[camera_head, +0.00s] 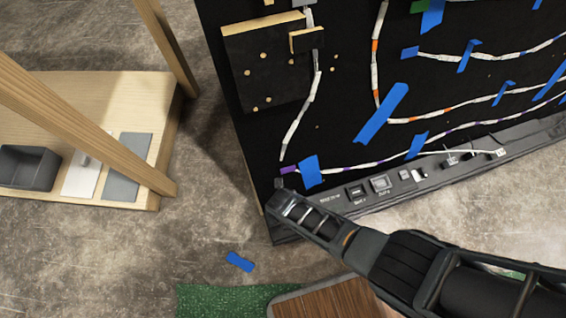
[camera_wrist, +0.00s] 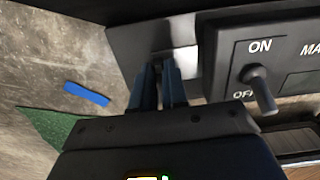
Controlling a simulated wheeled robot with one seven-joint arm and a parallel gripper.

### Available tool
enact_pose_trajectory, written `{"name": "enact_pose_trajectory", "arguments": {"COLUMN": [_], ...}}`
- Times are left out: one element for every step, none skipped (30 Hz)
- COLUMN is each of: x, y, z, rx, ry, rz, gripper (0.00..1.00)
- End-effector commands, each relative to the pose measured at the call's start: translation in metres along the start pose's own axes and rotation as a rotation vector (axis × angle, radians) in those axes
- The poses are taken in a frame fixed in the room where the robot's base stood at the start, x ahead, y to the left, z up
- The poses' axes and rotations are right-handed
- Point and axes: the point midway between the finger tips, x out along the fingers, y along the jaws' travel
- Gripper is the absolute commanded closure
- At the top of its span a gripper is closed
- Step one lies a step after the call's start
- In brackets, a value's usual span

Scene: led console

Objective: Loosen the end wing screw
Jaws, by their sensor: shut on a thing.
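My gripper (camera_head: 283,203) reaches to the left end of the grey console ledge (camera_head: 456,164) at the foot of the black board. In the wrist view, my gripper (camera_wrist: 158,72) has its two dark fingers close together against the end of the ledge (camera_wrist: 128,42). They are shut on a small dark thing at the fingertips, which fits the end wing screw. The screw is mostly hidden by the fingers, so its shape and how far it is turned cannot be told.
A toggle switch (camera_wrist: 258,88) with ON/OFF marks sits right of my fingers. The black board (camera_head: 345,140) carries taped LED strips. A blue tape piece (camera_head: 240,262) and a green mat (camera_head: 222,300) lie on the floor. A wooden table (camera_head: 140,85) holds a dark bin (camera_head: 27,168) at left.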

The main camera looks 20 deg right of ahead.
Motion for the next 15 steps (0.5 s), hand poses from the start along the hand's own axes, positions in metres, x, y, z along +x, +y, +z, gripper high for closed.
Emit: {"name": "enact_pose_trajectory", "arguments": {"x": [0.0014, 0.0014, 0.0014, 0.0014, 0.0014, 0.0014, 0.0013, 0.0013, 0.0011, 0.0010, 0.0009, 0.0008, 0.0007, 0.0006, 0.0005], "y": [-0.0004, -0.0004, -0.0004, -0.0004, -0.0004, -0.0004, -0.0003, -0.0003, -0.0002, -0.0002, -0.0002, -0.0001, -0.0001, -0.0001, -0.0001], "z": [-0.0015, -0.0015, -0.0016, -0.0016, -0.0017, -0.0016, -0.0016, -0.0015, -0.0013, -0.0012, -0.0011, -0.0010, -0.0009, -0.0008, -0.0008], "rx": [-0.002, -0.002, -0.001, -0.001, -0.001, -0.001, -0.001, -0.001, -0.001, -0.001, 0.000, 0.000, 0.000, 0.000, 0.000], "ry": [0.002, 0.002, 0.002, 0.002, 0.002, 0.002, 0.002, 0.002, 0.001, 0.001, 0.001, 0.001, 0.001, 0.001, 0.001], "rz": [-0.001, -0.001, -0.001, -0.001, -0.001, -0.001, -0.001, -0.001, -0.001, -0.001, -0.001, -0.001, -0.001, -0.001, -0.001], "gripper": [1.00, 1.00, 1.00, 1.00, 1.00, 0.84, 0.81, 0.78, 0.74, 0.72, 0.69, 0.65, 0.62, 0.61, 0.61]}}
